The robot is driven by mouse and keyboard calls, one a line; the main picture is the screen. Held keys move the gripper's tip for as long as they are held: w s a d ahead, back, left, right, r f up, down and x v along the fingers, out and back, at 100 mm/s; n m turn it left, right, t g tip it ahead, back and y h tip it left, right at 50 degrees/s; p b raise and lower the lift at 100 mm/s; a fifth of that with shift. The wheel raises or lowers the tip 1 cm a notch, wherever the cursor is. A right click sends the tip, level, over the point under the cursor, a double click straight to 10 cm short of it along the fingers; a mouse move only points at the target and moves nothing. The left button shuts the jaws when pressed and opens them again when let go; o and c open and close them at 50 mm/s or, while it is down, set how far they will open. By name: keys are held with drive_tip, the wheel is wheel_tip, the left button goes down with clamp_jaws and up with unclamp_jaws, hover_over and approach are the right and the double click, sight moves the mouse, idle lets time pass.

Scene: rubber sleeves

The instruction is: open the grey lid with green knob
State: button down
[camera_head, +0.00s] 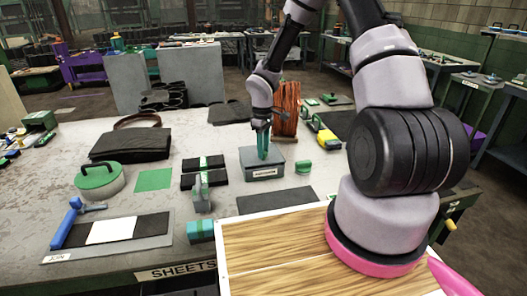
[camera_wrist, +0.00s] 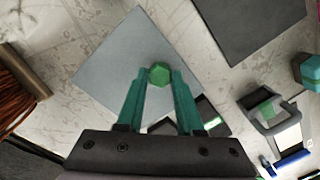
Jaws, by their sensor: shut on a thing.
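A grey square lid (camera_wrist: 110,72) with a small green hexagonal knob (camera_wrist: 158,74) fills the middle of the wrist view. My gripper (camera_wrist: 158,78) has its green fingers closed on the knob, one on each side. In the head view the lid (camera_head: 248,158) is at the top of a grey box (camera_head: 265,172) with a white label on its front. My gripper (camera_head: 263,154) points straight down there, and its fingers hide the knob. I cannot tell whether there is a gap between lid and box.
An orange-brown coil (camera_head: 286,108) stands close behind my gripper. A small green block (camera_head: 303,167) lies right of the box, and a dark mat (camera_head: 277,200) lies in front. Black sheets with a green band (camera_head: 203,163) lie left. A wooden-topped surface (camera_head: 290,250) is nearest me.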

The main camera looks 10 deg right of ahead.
drive_tip(key=w+r+g, duration=0.5)
drive_tip(key=w+r, duration=0.2)
drive_tip(key=w, duration=0.6)
drive_tip(key=shift+w+d+r, duration=0.15)
drive_tip(key=shift+w, duration=0.1)
drive_tip(key=c, duration=1.4)
unclamp_jaws()
drive_tip(key=shift+w+d, duration=0.15)
drive_tip(key=o, duration=0.6)
drive_tip(key=shift+d+r, duration=0.1)
drive_tip(key=shift+d, duration=0.05)
drive_tip(key=shift+o, duration=1.3)
drive_tip(key=shift+a, duration=0.3)
